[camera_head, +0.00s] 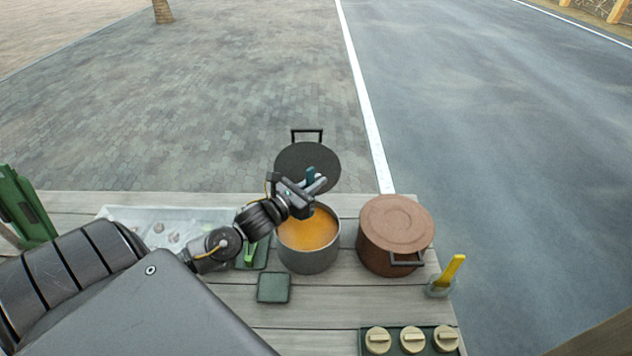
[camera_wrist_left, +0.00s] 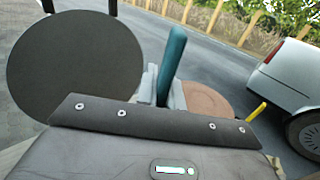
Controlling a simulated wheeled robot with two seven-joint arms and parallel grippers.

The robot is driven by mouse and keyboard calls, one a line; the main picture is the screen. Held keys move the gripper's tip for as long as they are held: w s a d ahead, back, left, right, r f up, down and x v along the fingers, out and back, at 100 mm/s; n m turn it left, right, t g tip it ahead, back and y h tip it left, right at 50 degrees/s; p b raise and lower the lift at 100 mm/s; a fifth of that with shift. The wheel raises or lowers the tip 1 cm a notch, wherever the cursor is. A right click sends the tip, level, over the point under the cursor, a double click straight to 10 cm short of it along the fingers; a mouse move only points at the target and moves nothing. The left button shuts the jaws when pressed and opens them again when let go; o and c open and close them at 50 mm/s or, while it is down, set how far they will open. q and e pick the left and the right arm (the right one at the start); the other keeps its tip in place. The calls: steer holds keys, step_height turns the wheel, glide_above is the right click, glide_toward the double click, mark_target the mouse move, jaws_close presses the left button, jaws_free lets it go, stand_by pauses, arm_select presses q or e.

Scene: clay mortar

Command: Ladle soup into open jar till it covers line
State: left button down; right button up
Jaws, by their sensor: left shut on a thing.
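A grey pot (camera_head: 309,263) of orange soup (camera_head: 310,231) stands open at the middle of the wooden table. My left gripper (camera_head: 312,187) is over the pot's far side, shut on a teal handle (camera_head: 311,174), which also shows upright in the left wrist view (camera_wrist_left: 173,60). I take it for the ladle's handle; its lower end is hidden by the gripper. I cannot clearly make out an open jar with a line. A small clear holder (camera_head: 439,290) with a yellow-handled tool (camera_head: 453,269) stands at the right edge. My right gripper is not in view.
A dark round lid (camera_head: 300,160) with a handle is behind the pot. A brown lidded pot (camera_head: 370,252) stands to its right. A clear tray (camera_head: 120,212) lies left, partly behind my arm. A green mat (camera_head: 274,288) lies in front. Cream knob-topped pieces (camera_head: 412,340) sit front right.

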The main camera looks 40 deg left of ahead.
arm_select(q)
step_height(320, 180, down, 10)
steer(key=b, duration=0.7)
steer(key=shift+b, duration=0.3)
stand_by(0.4)
steer(key=shift+r, duration=0.1)
step_height(320, 180, up, 10)
steer(key=p, duration=0.8)
steer(key=shift+r+p, duration=0.25)
steer(key=shift+p, duration=0.1)
steer(key=shift+d, duration=0.1)
stand_by(0.3)
